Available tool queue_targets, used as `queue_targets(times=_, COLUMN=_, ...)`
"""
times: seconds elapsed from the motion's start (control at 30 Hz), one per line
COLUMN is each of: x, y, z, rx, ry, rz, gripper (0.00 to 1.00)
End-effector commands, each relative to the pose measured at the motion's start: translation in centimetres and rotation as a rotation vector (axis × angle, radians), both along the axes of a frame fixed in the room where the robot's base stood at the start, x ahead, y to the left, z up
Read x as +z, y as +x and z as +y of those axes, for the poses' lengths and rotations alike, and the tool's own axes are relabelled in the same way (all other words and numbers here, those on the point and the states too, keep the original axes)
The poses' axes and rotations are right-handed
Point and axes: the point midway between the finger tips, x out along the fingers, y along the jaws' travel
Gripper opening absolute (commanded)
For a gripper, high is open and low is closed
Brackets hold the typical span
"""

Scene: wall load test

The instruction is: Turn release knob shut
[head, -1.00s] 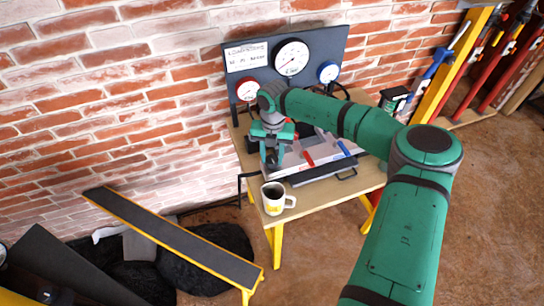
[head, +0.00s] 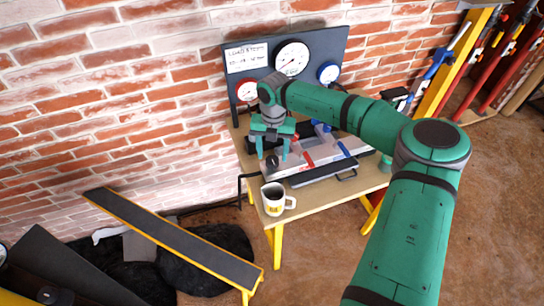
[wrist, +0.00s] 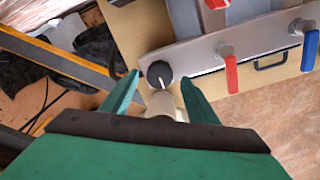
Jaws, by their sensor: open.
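The release knob (wrist: 160,73) is a round black knob with a white pointer line, at the left end of a grey metal block (wrist: 232,40). In the head view the knob (head: 271,161) shows as a small dark round shape below my gripper (head: 271,150). My gripper is open, and in the wrist view its two green fingers (wrist: 158,95) stand left and right, with the knob just past the tips and roughly between them. No finger visibly touches the knob. A pale rounded part between the fingers lies close below the knob, and I cannot tell what it is.
A red lever (wrist: 231,74) and a blue lever (wrist: 309,51) stand right of the knob. A white mug (head: 275,198) stands at the table's front left. A gauge board (head: 335,50) rises behind.

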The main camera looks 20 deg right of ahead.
Motion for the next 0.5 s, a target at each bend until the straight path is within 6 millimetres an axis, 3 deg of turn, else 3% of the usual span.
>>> queue_targets(times=0.3, x=5.9, y=0.0, z=-0.1, rx=0.000, ry=-0.002, rz=-0.001, gripper=0.54)
queue_targets(times=0.5, x=7.9, y=-0.1, z=-0.2, rx=-0.001, ry=-0.001, rz=0.000, gripper=0.54)
